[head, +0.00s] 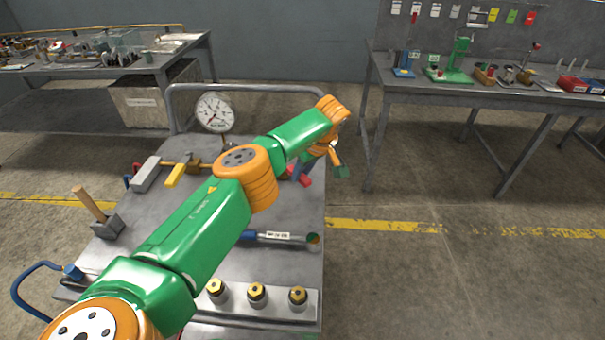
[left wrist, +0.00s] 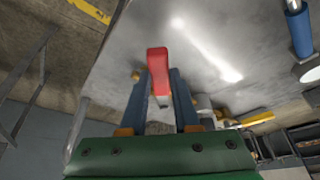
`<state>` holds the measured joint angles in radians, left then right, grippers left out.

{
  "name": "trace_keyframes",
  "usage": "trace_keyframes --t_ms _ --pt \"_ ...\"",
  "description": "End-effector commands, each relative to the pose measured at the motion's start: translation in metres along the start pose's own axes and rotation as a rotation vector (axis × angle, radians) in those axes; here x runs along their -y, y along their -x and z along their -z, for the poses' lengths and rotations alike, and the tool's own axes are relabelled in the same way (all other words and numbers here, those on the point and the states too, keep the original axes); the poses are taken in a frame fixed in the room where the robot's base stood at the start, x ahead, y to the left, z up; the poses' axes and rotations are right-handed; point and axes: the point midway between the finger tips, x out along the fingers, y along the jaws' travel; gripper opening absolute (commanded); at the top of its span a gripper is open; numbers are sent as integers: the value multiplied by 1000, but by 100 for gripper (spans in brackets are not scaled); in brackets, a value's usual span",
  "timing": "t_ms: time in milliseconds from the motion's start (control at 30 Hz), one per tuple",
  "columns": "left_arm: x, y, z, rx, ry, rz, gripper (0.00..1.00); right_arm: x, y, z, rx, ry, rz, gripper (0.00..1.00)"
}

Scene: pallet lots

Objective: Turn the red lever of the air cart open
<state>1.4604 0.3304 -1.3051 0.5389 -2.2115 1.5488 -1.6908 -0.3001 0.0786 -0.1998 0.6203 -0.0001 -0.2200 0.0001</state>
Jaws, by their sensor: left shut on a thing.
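The air cart (head: 285,207) stands in front of me, with a pressure gauge (head: 214,112) at its far side. The red lever (head: 303,180) shows at the right part of the cart, largely hidden behind my left arm. In the left wrist view the red lever (left wrist: 157,62) lies between the two blue fingers of my left gripper (left wrist: 158,88). My left gripper (head: 297,171) is shut on it. The lever's pivot and pipe are mostly hidden, so I cannot tell how far it is turned. My right gripper is not in view.
A yellow lever (head: 175,176), a mallet (head: 100,216), a blue-handled tool (head: 275,237) and brass-topped fittings (head: 257,293) are on the cart. A rail (head: 245,87) rises at its back. Benches stand behind left (head: 190,47) and right (head: 450,90). The floor at right is clear.

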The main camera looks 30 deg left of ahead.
Motion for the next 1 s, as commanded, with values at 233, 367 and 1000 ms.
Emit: trace_keyframes --t_ms 233,367,1000 --pt "0 0 1 -3 17 5 0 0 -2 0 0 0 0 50" --pt "0 0 1 -3 17 5 0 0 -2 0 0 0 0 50" --pt "-1 11 1 -2 16 2 60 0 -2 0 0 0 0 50"
